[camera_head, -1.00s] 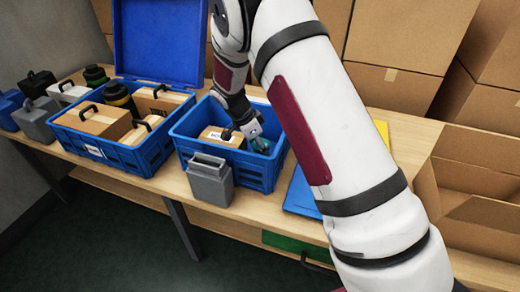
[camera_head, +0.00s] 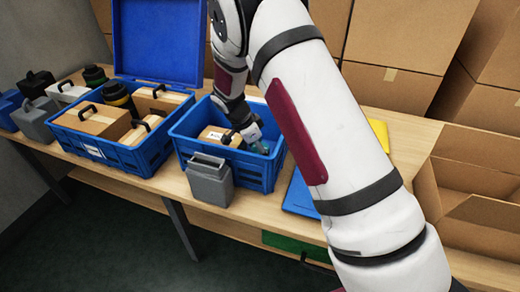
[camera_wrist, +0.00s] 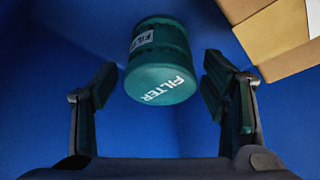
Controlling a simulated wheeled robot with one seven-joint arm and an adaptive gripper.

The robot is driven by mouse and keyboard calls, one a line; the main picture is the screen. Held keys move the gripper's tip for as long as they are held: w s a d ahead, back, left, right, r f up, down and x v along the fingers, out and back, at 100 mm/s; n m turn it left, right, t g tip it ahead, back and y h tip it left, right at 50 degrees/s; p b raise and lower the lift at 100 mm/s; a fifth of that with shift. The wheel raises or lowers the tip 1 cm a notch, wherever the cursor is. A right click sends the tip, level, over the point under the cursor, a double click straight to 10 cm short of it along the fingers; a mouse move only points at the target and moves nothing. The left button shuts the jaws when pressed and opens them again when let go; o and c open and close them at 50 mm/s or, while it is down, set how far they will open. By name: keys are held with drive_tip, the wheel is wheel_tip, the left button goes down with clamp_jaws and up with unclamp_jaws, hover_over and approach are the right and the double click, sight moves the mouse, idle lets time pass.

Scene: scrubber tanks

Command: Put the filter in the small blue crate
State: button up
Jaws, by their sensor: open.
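The filter (camera_wrist: 160,58) is a dark green cylinder with white FILTER lettering on its end and side. In the wrist view it is between and slightly beyond my open fingers, with a gap on each side and blue crate surfaces around it. In the head view only a small teal bit of it (camera_head: 265,149) shows inside the small blue crate (camera_head: 257,173). My gripper (camera_wrist: 160,85) reaches down into this crate, and in the head view it (camera_head: 252,138) is partly hidden by the crate's contents and rim.
A cardboard box (camera_head: 218,137) shares the small crate, and its corner shows at upper right in the wrist view (camera_wrist: 280,35). A grey canister (camera_head: 209,181) stands before the crate. A larger lidded blue crate (camera_head: 125,157) with boxes is left. A blue flat item (camera_head: 300,195) lies right.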

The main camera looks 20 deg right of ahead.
drive_tip(key=w+v, duration=0.1)
drive_tip(key=v, duration=1.1)
drive_tip(key=s+d+r+n+y, duration=0.2)
drive_tip(key=s+d+r+n, duration=0.1)
drive_tip(key=s+r, duration=0.65)
drive_tip(key=s+d+r+n+y, duration=0.1)
drive_tip(key=s+r+n, duration=0.35)
drive_tip(key=s, duration=0.65)
drive_tip(key=s+d+r+n+y, duration=0.15)
drive_tip(key=s+r+n, duration=0.3)
drive_tip(key=s, duration=0.65)
drive_tip(key=s+f+n+t, duration=0.1)
drive_tip(key=s+n, duration=0.3)
drive_tip(key=s, duration=0.6)
drive_tip(key=shift+a+f+p, duration=0.35)
drive_tip(key=shift+f, duration=0.15)
wheel_tip(320, 180, up, 11)
drive_tip(key=t+p, duration=0.2)
drive_tip(key=p, duration=0.7)
